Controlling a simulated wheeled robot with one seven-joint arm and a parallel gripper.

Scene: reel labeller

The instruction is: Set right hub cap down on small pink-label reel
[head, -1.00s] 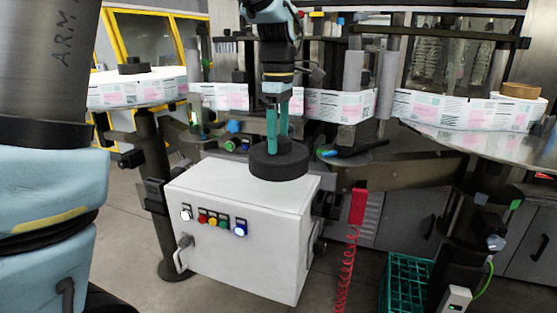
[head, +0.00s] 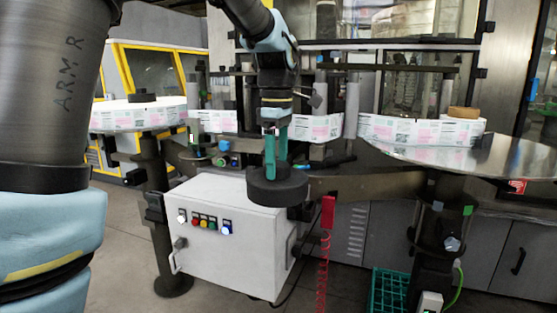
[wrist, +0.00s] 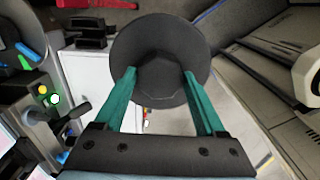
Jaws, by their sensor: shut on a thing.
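My gripper (head: 276,150) has green fingers and is shut on the knob of a dark round hub cap (head: 277,190). The cap hangs about level, in front of the machine and near the top of the white control box. In the wrist view the cap (wrist: 160,40) sits between the two fingertips (wrist: 159,78). A reel with pink and white labels (head: 415,131) lies on the right metal disc, with a brown ring (head: 463,112) on top. Another pink-and-white reel (head: 137,117) at left bears a dark cap (head: 142,98). I cannot tell which is the small one.
The white control box (head: 225,250) with coloured buttons stands below the cap. A red handle with a coiled cord (head: 327,213) hangs to its right. The bare metal disc (head: 500,155) reaches out at right. A green crate (head: 390,290) stands on the floor.

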